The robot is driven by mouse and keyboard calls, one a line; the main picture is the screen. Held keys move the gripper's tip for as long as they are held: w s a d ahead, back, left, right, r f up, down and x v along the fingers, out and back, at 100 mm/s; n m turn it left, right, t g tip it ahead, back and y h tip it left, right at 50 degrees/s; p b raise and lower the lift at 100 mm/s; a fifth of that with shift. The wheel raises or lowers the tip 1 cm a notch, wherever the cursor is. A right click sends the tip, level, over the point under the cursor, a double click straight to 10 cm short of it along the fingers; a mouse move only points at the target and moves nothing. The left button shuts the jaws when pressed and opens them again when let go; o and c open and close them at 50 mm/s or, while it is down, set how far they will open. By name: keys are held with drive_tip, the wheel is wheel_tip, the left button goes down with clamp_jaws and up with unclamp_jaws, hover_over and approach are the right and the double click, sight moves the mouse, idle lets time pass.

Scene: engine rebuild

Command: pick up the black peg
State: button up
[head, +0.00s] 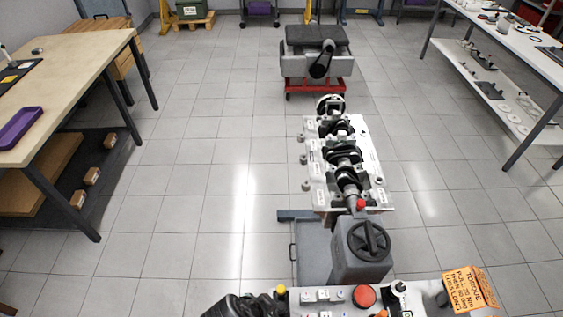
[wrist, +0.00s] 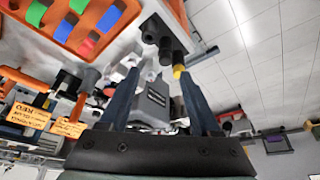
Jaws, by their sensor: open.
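My gripper (wrist: 156,74) shows in the wrist view as two dark blue fingers, spread apart with nothing held between them. Dark cylindrical pieces (wrist: 150,29) show beyond the fingertips, near the upper middle. I cannot tell whether one of them is the black peg. An orange tray (wrist: 82,42) at the upper left holds green, blue and red pieces; I make out no black one in it. The wrist view is tilted and crowded. I cannot make out my gripper or the black peg surely in the head view.
A white bench top (head: 325,299) with knobs is nearest me. A wooden table (head: 82,58) is at left, a white table (head: 520,51) at right.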

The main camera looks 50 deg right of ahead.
sight(281, 306)
drive_tip(key=shift+w+d+p+x, duration=0.15)
drive_tip(key=shift+p+x, duration=0.05)
drive_tip(key=shift+x, duration=0.85)
drive_tip(key=shift+w+d+p+x, duration=0.1)
drive_tip(key=shift+p+x, duration=0.1)
drive_tip(key=shift+x, duration=0.85)
drive_tip(key=shift+w+d+p+x, duration=0.15)
drive_tip(key=shift+p+x, duration=0.05)
drive_tip(key=shift+x, duration=0.8)
drive_tip(key=shift+d+f, duration=0.2)
drive_tip(key=shift+f, duration=0.3)
clamp_jaws()
